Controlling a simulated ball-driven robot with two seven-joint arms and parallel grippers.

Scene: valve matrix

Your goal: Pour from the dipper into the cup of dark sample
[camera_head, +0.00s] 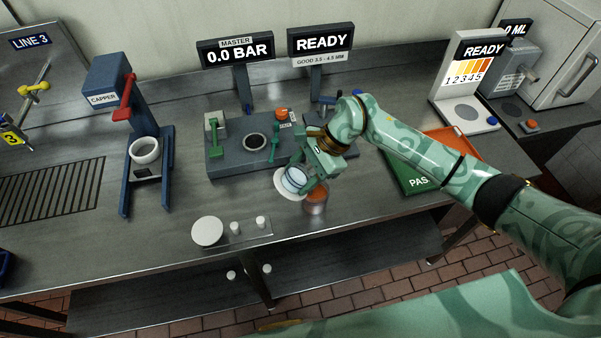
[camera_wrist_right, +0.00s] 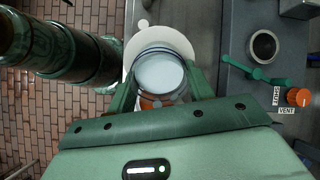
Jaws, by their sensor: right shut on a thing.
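My right gripper (camera_head: 308,172) is shut on a pale, round-mouthed vessel (camera_head: 295,179), which I take to be the dipper. In the right wrist view the vessel (camera_wrist_right: 160,74) sits between the two fingers (camera_wrist_right: 160,92), with a pale bluish-white surface inside its rim. A reddish-brown cup (camera_head: 316,203) shows just below and right of the vessel; its contents are hidden. An orange patch (camera_wrist_right: 150,103) shows under the vessel in the wrist view. A white disc with a small tab (camera_wrist_right: 147,37) lies behind the vessel. I cannot tell whether anything is flowing. My left gripper is not in view.
A grey valve block (camera_head: 228,157) with green handles and a dark round port stands behind the gripper. A blue capper (camera_head: 110,82) with a white ring stands left. A white disc (camera_head: 207,231) and small white pegs lie at the front edge. A green tray (camera_head: 405,178) lies right.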

